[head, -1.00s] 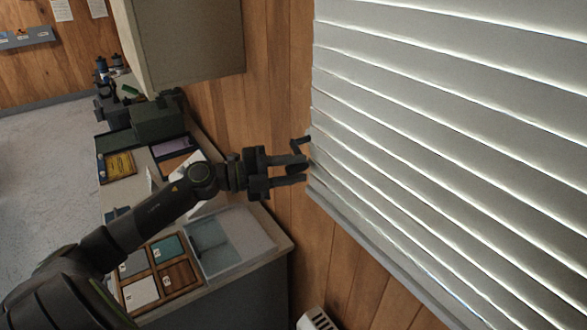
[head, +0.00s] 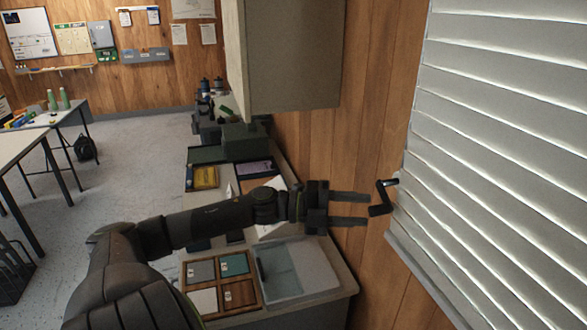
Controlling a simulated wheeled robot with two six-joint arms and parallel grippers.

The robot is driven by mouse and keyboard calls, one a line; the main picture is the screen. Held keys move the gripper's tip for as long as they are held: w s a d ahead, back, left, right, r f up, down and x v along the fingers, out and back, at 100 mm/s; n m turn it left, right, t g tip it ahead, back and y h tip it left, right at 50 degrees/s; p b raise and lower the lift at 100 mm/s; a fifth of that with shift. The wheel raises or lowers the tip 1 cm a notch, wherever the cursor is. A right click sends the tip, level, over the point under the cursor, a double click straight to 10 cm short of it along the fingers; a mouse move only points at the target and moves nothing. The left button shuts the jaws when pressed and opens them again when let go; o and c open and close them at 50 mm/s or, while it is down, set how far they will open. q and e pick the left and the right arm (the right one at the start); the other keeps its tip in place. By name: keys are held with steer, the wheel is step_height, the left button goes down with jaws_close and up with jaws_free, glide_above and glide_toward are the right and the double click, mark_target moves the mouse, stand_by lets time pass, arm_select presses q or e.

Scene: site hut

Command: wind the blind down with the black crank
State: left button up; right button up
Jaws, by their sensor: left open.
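The black crank (head: 381,198) sticks out by the left edge of the blind, near its lower corner. The white slatted blind (head: 500,150) covers the right side of the view, its slats tilted and its bottom rail showing at the lower right. My left gripper (head: 367,209) is open and empty, its two fingers pointing right toward the crank. In the picture the fingertips end just left of the crank, with a small gap. My right gripper is not in view.
A counter (head: 335,303) runs below my left arm, with a sample tray (head: 222,283), a clear-lidded box (head: 297,270) and a green case (head: 243,137). A wall cabinet (head: 290,55) hangs above it. Tables stand at the far left, with open floor between.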

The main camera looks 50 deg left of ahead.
arm_select(q)
steer(key=p+v, duration=0.5)
steer(key=v, duration=0.8)
stand_by(0.5)
